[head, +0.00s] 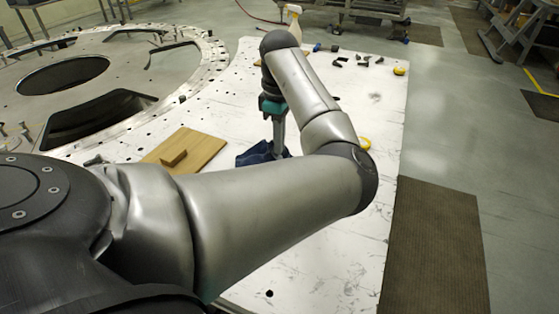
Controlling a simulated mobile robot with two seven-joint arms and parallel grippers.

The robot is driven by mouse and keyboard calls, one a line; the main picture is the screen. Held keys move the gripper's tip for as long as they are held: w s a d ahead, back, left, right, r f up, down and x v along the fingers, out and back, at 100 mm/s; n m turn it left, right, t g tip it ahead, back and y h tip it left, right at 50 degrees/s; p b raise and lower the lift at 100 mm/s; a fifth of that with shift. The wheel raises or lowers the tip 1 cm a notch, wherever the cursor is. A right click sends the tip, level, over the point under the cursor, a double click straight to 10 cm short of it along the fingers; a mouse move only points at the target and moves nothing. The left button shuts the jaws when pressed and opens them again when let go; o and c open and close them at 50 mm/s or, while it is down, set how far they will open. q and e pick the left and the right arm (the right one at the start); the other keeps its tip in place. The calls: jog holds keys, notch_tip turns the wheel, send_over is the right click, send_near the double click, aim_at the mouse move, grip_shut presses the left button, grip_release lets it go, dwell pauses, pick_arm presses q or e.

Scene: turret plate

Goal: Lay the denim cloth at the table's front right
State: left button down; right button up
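The dark blue denim cloth (252,157) lies bunched on the white table (335,240), just right of a wooden board. My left gripper (279,152) points down at the cloth's right part, with its fingertips at or against the fabric. The fingers look narrow and close together, but I cannot tell whether they hold any cloth. My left forearm hides the near side of the cloth and part of the table's middle. My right gripper is not in view.
A wooden board with a handle block (187,152) lies left of the cloth. Yellow tape (399,71), small dark parts (363,59) and a spray bottle (293,20) are at the back. The front right tabletop looks bare. A brown mat (435,245) lies on the floor.

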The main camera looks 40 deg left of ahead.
pick_arm(q)
jog(key=shift+f, duration=2.3)
jog(key=shift+c, duration=1.8)
grip_release()
jog(key=shift+r, duration=0.1)
notch_tip(320, 180, up, 15)
jog(key=p, duration=0.1)
jog(key=shift+s, duration=0.1)
